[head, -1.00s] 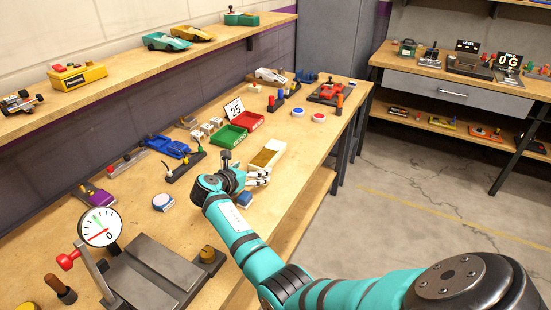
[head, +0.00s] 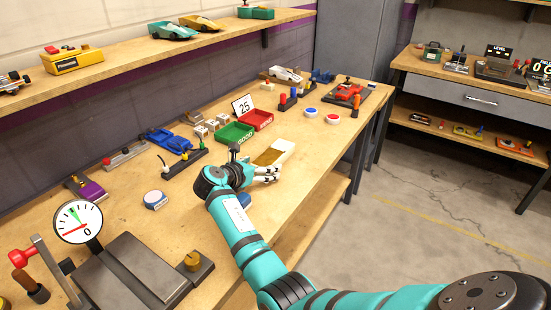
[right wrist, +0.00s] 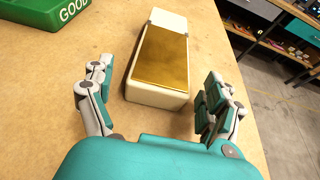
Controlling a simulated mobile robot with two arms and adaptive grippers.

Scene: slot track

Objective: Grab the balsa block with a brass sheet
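The balsa block (head: 287,146) is a long pale block with a brass sheet (head: 268,157) on its top. It lies flat on the workbench. In the right wrist view the block (right wrist: 158,97) lies ahead of my palm, with the brass sheet (right wrist: 161,57) covering most of its top and a bare pale end at the far side. My right gripper (right wrist: 160,90) is open, one finger on each side of the block's near end, with visible gaps. In the head view my right gripper (head: 268,174) is at the block's near end. My left gripper is not in view.
The green tray marked GOOD (head: 234,135) and a red tray (head: 259,119) stand just beyond the block. A blue-and-white round piece (head: 155,199) lies to the left. A dial gauge (head: 78,222) stands near the front. The bench's right edge is close to my gripper.

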